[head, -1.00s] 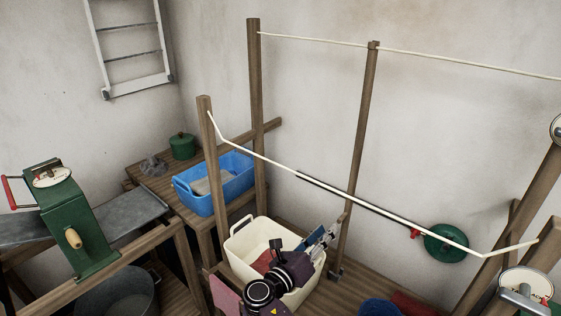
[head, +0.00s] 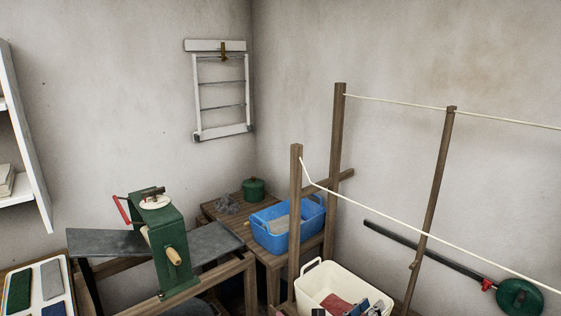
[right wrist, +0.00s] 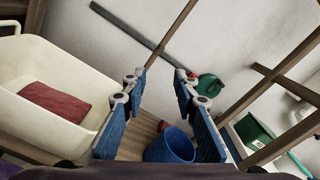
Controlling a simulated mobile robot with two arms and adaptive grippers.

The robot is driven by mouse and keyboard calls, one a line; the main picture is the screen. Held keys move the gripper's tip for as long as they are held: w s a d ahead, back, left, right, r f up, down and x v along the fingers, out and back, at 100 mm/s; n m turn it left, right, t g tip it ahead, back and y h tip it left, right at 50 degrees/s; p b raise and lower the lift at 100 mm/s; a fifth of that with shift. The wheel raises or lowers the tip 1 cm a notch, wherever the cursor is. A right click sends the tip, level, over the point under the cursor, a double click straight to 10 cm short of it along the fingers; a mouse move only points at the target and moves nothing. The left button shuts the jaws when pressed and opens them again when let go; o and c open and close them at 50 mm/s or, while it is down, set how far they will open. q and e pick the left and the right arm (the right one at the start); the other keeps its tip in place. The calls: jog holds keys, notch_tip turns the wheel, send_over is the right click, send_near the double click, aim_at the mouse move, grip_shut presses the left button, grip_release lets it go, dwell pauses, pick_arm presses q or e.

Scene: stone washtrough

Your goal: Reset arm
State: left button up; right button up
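My right gripper (right wrist: 160,78) is open in the right wrist view, its two blue-padded fingers apart with nothing between them. In the head view only a small part of my right gripper (head: 366,305) shows at the bottom edge, in front of the cream tub (head: 318,280). In the right wrist view the cream tub (right wrist: 62,62) lies to the left of the fingers, with a red cloth (right wrist: 55,103) in it. A blue bucket (right wrist: 170,146) shows low between the fingers, farther off. My left gripper is in neither view.
Wooden posts (head: 296,225) with a cord strung between them stand around the tub. A green wringer (head: 160,240) stands at left on a bench. A blue basin (head: 275,238) sits on a back table. A long dark bar with a green disc (head: 519,297) is by the right wall.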

jog(key=s+d+f+m+g+y, duration=0.3)
jog(key=s+f+m, duration=0.5)
jog(key=s+m, duration=0.15)
jog(key=s+d+f+m+g+y, duration=0.3)
jog(key=s+f+m+g, duration=0.1)
jog(key=s+f+m, duration=0.5)
jog(key=s+a+r+m+y, duration=0.35)
jog(key=s+m, duration=0.25)
jog(key=s, duration=0.3)
jog(key=s+a+r+m+y, duration=0.2)
jog(key=s+a+m+y, duration=0.2)
jog(key=s+m, duration=0.3)
notch_tip(320, 180, down, 25)
jog(key=s+n+g, duration=0.1)
jog(key=s+g, duration=0.1)
jog(key=s, duration=0.1)
jog(key=s+d+f+g, duration=0.1)
jog(key=s+d+f, duration=0.2)
jog(key=s+f, duration=1.4)
jog(key=shift+s+f, duration=0.2)
jog(key=shift+f, duration=0.05)
